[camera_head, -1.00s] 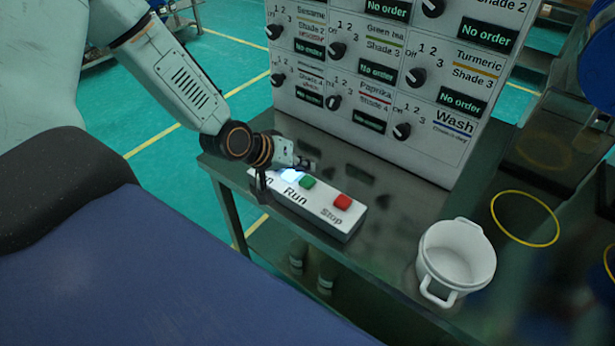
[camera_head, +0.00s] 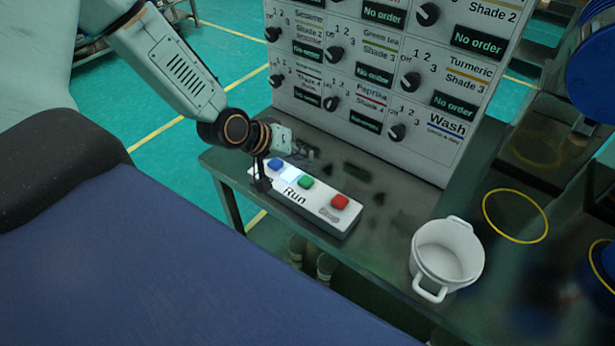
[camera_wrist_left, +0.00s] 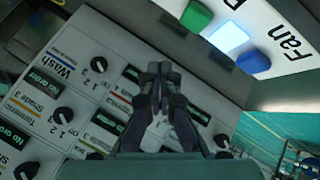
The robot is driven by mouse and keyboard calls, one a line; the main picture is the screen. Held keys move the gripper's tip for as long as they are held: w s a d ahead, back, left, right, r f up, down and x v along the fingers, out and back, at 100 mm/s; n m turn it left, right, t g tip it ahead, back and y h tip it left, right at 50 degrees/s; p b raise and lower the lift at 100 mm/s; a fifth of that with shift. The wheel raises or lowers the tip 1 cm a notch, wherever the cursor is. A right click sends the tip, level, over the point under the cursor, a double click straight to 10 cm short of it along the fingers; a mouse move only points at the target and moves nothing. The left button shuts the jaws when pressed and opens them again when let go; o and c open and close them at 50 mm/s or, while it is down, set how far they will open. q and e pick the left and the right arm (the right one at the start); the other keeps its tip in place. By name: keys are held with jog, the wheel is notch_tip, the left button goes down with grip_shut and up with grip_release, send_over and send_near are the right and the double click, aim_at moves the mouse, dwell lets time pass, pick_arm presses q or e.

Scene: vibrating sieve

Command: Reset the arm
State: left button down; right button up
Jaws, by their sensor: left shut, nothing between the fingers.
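My left arm comes in from the left in the head view. Its left gripper (camera_head: 262,186) hangs at the left end of the white button box, just in front of the blue button. In the left wrist view the left gripper (camera_wrist_left: 158,70) is shut and empty, its fingertips together. The button box (camera_head: 322,217) carries a blue button (camera_head: 275,164), a green button (camera_head: 306,182) and a red button (camera_head: 340,201). A lit panel lies between blue and green. The wrist view also shows the green button (camera_wrist_left: 197,16) and the blue button (camera_wrist_left: 253,62). My right gripper is not in view.
A white control panel with black knobs (camera_head: 410,81) stands behind the box. A white pot (camera_head: 447,262) sits on the dark table (camera_head: 385,215) at the right. A yellow ring (camera_head: 515,216) marks the surface beyond it. Open floor lies left of the table.

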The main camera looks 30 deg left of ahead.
pick_arm(q)
jog(key=shift+w+a+r, duration=0.1)
jog(key=s+d+f+m+g+y+b, duration=0.1)
jog(key=s+d+f+g+b, duration=0.1)
jog(key=s+f, duration=0.5)
jog(key=s+d+f+m+g+y+b, duration=0.1)
jog(key=s+d+f+g+b, duration=0.2)
jog(key=s+f, duration=0.5)
jog(key=s+d+f+m+g+y+b, duration=0.1)
jog(key=s+f, duration=0.6)
jog(key=s, duration=0.9)
jog(key=d+m+g+b, duration=0.1)
jog(key=d+g+b, duration=0.1)
jog(key=b, duration=0.1)
jog(key=shift+d+f+y, duration=0.2)
jog(key=shift+d+y, duration=0.1)
